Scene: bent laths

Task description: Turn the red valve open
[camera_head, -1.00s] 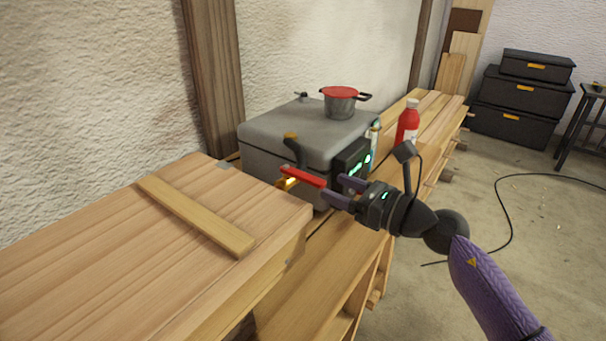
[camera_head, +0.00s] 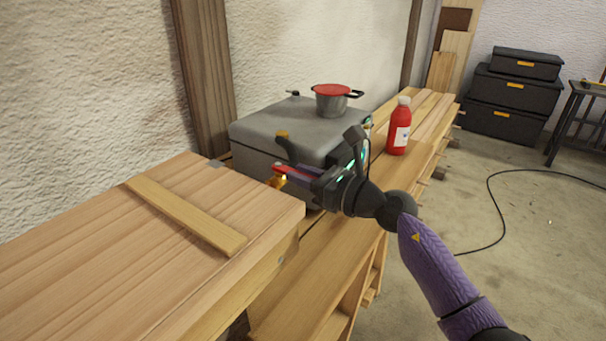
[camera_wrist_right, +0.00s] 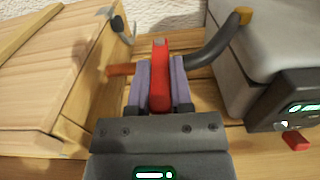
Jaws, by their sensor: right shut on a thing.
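The red valve handle (camera_wrist_right: 160,85) lies between the two purple fingers of my right gripper (camera_wrist_right: 159,80) in the right wrist view. The gripper is shut on it. In the head view, my right gripper (camera_head: 294,174) covers most of the red handle (camera_head: 279,167), and only a bit of red shows beside the brass fitting (camera_head: 277,181). A dark bent pipe with a yellow end (camera_wrist_right: 218,38) runs from the valve area beside the grey box. My left gripper is not in view.
A grey box (camera_head: 262,128) stands behind the valve, with a red-lidded pot (camera_head: 331,104) on top. A red bottle (camera_head: 398,128) stands on the bench to its right. A wooden worktop (camera_head: 110,240) with a loose lath (camera_head: 185,215) is at the left.

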